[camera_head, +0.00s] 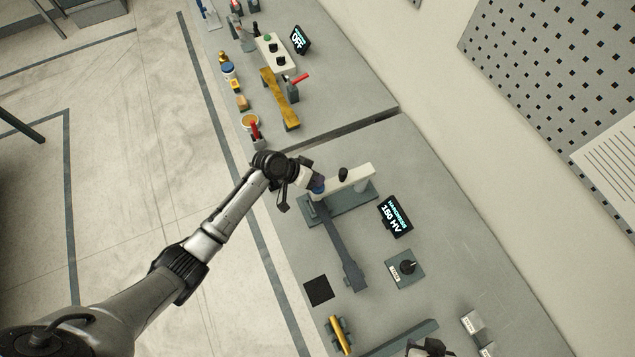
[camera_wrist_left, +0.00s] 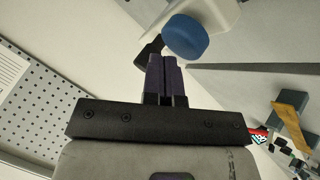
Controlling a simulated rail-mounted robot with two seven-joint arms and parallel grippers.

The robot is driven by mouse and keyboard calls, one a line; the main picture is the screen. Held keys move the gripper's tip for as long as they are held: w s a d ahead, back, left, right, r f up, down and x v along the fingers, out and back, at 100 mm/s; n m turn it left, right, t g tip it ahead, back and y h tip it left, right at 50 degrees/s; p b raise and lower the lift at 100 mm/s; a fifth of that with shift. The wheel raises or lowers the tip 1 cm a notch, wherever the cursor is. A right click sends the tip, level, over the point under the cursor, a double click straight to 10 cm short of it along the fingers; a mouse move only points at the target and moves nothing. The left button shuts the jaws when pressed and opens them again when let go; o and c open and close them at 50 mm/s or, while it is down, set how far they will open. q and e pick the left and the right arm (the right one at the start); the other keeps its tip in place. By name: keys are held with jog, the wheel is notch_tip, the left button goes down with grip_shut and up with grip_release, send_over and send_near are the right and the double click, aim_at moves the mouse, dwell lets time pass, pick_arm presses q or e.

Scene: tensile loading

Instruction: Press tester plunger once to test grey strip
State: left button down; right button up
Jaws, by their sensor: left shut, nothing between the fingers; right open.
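The tester has a white body (camera_head: 352,177) on a grey-green base (camera_head: 362,203), with a blue plunger cap (camera_head: 319,188) at its left end. In the left wrist view the round blue cap (camera_wrist_left: 186,37) sits just beyond my fingers. The dark grey strip (camera_head: 341,245) has one end at the tester under the plunger and extends down the bench; the contact is partly hidden. My left gripper (camera_head: 310,181) is shut and empty beside the cap; its closed fingers show in the wrist view (camera_wrist_left: 167,75). I cannot tell whether they touch the cap. My right gripper (camera_head: 428,346) is open, partly visible at the bottom edge.
A display (camera_head: 395,215) reads "HARDNESS 150 HV". A second bench section (camera_head: 350,85) holds a yellow strip and several devices. Bare bench lies right of the display.

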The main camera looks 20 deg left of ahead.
pick_arm(q)
jog(key=shift+r, duration=0.35)
jog(key=shift+r+p, duration=0.45)
jog(key=shift+p, duration=0.05)
notch_tip(320, 180, up, 4)
jog(key=p, duration=0.3)
jog(key=shift+r+p, duration=0.1)
jog(key=shift+p, duration=0.3)
dwell(0.3)
